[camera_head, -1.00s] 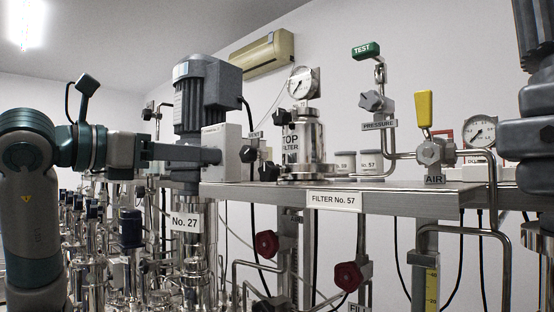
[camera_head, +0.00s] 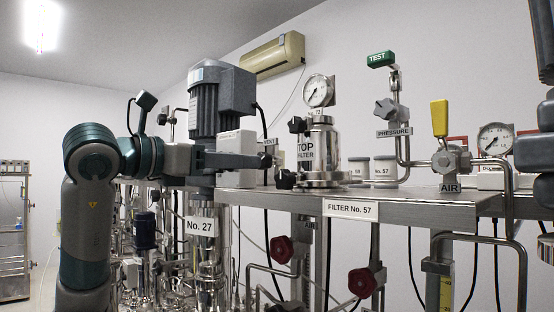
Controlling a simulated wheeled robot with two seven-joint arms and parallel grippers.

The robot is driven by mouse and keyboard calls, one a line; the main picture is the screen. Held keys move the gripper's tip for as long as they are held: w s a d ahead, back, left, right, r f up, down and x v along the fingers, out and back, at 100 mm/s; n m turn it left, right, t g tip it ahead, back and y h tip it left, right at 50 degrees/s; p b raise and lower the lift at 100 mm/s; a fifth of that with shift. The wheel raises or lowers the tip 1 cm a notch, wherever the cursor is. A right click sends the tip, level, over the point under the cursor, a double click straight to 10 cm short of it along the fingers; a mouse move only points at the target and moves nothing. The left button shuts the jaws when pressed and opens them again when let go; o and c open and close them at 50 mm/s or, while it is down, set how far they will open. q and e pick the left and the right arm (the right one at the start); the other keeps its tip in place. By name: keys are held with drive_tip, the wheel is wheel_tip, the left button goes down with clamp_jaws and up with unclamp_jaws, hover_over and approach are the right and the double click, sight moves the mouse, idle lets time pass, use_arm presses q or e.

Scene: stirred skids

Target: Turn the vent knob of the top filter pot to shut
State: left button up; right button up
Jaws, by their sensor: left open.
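The top filter pot (camera_head: 324,150) is a shiny steel pot on the steel shelf, with a "TOP FILTER" label and a pressure gauge (camera_head: 319,91) above it. A small VENT label (camera_head: 270,142) shows left of the pot. Below this label a dark knob (camera_head: 267,161) is mostly hidden by the gripper tip. Other black knobs sit at the pot's upper left (camera_head: 297,125) and lower left (camera_head: 285,180). My left gripper (camera_head: 258,161) reaches in from the left, open, its fingertips at the dark knob. Whether they surround or touch it cannot be seen. My right gripper is out of view.
A grey motor (camera_head: 222,95) and white box stand close behind my left gripper. Right of the pot are white jars (camera_head: 385,171), the PRESSURE valve (camera_head: 389,110) and the yellow AIR handle (camera_head: 439,118). Red knobs (camera_head: 362,282) sit under the shelf (camera_head: 420,200). A dark ribbed body fills the right edge.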

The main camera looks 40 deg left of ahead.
sight(277, 162)
use_arm(q)
drive_tip(key=w+p, duration=0.1)
drive_tip(key=w, duration=0.2)
drive_tip(key=w+p, duration=0.1)
drive_tip(key=w, duration=0.2)
drive_tip(key=w+d+p, duration=0.1)
drive_tip(key=w, duration=0.3)
drive_tip(key=shift+w, duration=0.45)
drive_tip(key=c, duration=1.1)
